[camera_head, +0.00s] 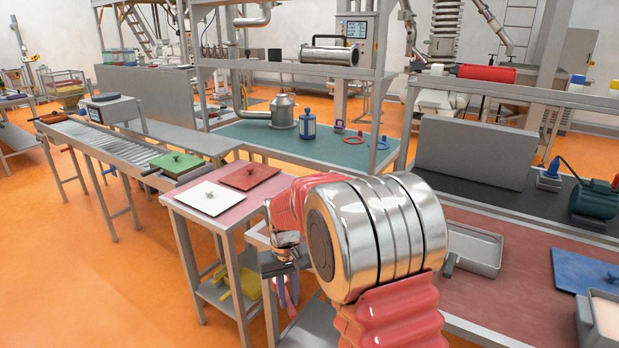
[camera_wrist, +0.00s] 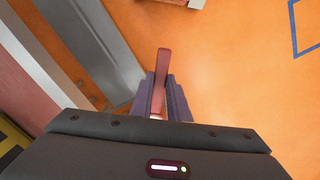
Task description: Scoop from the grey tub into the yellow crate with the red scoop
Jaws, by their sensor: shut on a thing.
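My gripper (camera_wrist: 161,98) is shut on the red handle of the scoop (camera_wrist: 163,62) in the wrist view; the handle stands out between the two dark purple fingers. The scoop's bowl cannot be made out. In the head view my gripper hangs beside the pink-topped table, partly hidden by my arm. A grey tub (camera_head: 580,325) with pale contents is cut off at the lower right edge of the head view. A yellow object (camera_head: 240,290) lies on a lower shelf, and a yellow patch (camera_wrist: 12,150) shows at the wrist view's left; I cannot tell whether either is the crate.
White (camera_head: 210,197) and red (camera_head: 249,176) lids lie on the small table. A green lid (camera_head: 176,161) sits at the conveyor's end. A metal tray (camera_head: 474,248) and blue lid (camera_head: 585,272) are on the right bench. Orange floor (camera_head: 100,285) is clear at left.

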